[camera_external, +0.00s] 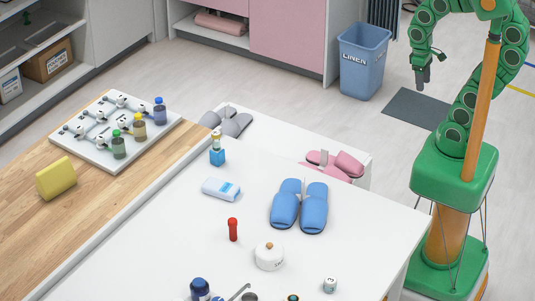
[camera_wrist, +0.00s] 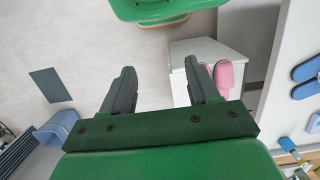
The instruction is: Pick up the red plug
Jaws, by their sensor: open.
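A small upright red piece (camera_external: 233,229), which looks like the red plug, stands on the white tabletop (camera_external: 160,252) in the external view. It is left of a white lidded pot (camera_external: 270,256). I cannot see it in the wrist view. My gripper (camera_external: 422,78) is raised at the upper right of the external view, far from the red piece and off the table. In the wrist view its two dark fingers (camera_wrist: 162,75) are spread apart with nothing between them.
Blue slippers (camera_external: 300,207), a white-and-blue packet (camera_external: 221,189) and a small blue-based bottle (camera_external: 217,154) stand around the tabletop. Pink slippers (camera_external: 346,163) lie on a white unit behind. A blue linen bin (camera_external: 363,62) stands on the floor beside a grey mat (camera_external: 416,109).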

